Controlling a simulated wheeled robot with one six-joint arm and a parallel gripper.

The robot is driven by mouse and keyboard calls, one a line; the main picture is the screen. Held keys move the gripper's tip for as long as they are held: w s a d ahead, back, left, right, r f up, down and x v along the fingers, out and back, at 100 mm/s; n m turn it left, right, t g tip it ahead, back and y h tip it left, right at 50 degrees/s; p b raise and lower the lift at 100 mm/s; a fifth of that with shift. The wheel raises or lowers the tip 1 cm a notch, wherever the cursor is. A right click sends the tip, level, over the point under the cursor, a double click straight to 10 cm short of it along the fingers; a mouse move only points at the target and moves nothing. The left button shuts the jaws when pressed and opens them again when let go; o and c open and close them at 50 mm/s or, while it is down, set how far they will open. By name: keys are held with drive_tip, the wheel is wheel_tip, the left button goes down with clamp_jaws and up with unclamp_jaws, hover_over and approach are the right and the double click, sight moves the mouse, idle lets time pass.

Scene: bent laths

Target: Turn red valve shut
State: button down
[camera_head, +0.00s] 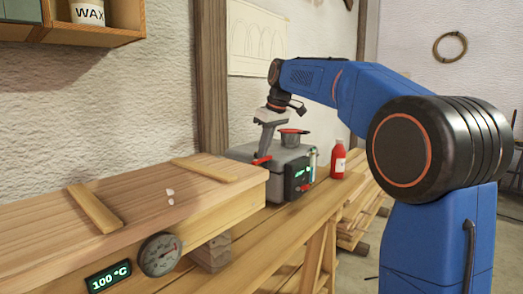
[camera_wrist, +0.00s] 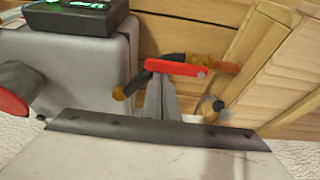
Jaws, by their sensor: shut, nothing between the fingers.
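The red valve lever (camera_wrist: 178,68) lies nearly level across the wrist view, with a round pivot at its right end. Brass-coloured fittings show at its lower left (camera_wrist: 122,92) and right (camera_wrist: 225,66). My gripper (camera_wrist: 156,78) is shut and empty, its fingertips right at the lever's left part and partly overlapping it in the picture. I cannot tell whether they touch. In the head view my gripper (camera_head: 262,153) points down beside the grey boiler box (camera_head: 245,152), with the red lever (camera_head: 261,160) at its tips. The pipe behind the fingers is partly hidden.
The box has a green-lit display (camera_head: 299,173) and a red funnel cup (camera_head: 293,133) on top. A red bottle (camera_head: 339,158) stands to its right. A long wooden steam chest (camera_head: 150,205) with a dial gauge (camera_head: 160,254) and a "100 °C" display (camera_head: 109,277) fills the left.

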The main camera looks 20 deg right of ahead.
idle(0.3)
drive_tip(key=m, duration=0.1)
drive_tip(key=s+d+m+h, duration=0.1)
drive_tip(key=m, duration=0.1)
drive_tip(key=shift+s+d+m+t, duration=0.1)
drive_tip(key=shift+s+m+t, duration=0.15)
drive_tip(key=shift+m+t, duration=0.05)
drive_tip(key=s+m+g+h, duration=0.1)
drive_tip(key=s+m+h, duration=0.3)
drive_tip(key=m, duration=0.9)
drive_tip(key=s, duration=0.3)
drive_tip(key=shift+a, duration=0.2)
drive_tip(key=shift+s+a, duration=0.1)
drive_tip(key=shift+a, duration=0.15)
